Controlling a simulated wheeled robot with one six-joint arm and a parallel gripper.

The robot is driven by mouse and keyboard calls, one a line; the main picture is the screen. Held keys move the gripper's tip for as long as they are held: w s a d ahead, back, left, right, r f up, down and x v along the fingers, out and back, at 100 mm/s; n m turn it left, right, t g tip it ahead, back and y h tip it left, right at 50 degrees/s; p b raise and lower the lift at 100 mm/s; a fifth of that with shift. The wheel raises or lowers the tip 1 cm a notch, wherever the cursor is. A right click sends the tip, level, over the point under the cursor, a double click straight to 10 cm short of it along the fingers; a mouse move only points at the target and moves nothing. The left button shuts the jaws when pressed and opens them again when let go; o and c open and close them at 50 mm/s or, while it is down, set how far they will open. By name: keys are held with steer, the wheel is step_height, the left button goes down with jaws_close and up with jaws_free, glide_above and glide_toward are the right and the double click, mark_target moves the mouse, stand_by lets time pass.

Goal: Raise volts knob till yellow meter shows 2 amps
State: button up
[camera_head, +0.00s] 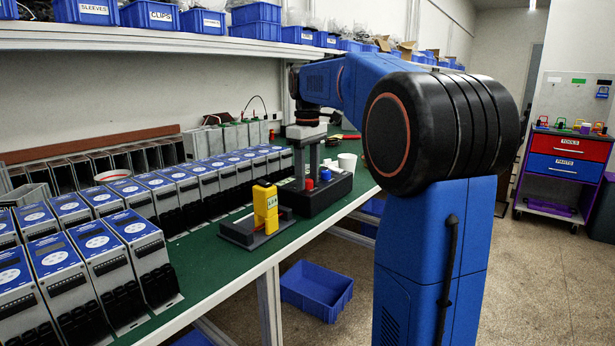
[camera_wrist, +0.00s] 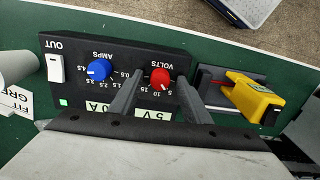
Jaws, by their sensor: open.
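The black supply box (camera_wrist: 95,75) has a red VOLTS knob (camera_wrist: 160,78) and a blue AMPS knob (camera_wrist: 98,70). Small readouts seem to show 5 V (camera_wrist: 153,115) and 0 A, partly hidden by a finger. My gripper (camera_wrist: 158,80) is open, pointing down, with one fingertip on each side of the red knob; contact cannot be told. In the head view my gripper (camera_head: 307,176) is over the box (camera_head: 322,196), near the red knob (camera_head: 309,184) and blue knob (camera_head: 325,174). The yellow meter (camera_head: 265,208) stands on a dark base beside it; its reading is not legible.
A white OUT switch (camera_wrist: 55,68) and a lit green spot (camera_wrist: 63,102) are on the box. Rows of grey-blue soft starters (camera_head: 140,240) fill the left of the green bench. A blue bin (camera_head: 316,288) lies below.

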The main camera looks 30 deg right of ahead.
steer(key=c, duration=1)
steer(key=shift+c, duration=0.2)
steer(key=shift+m, duration=0.3)
steer(key=m, duration=0.3)
steer(key=shift+m, duration=2)
steer(key=o, duration=1)
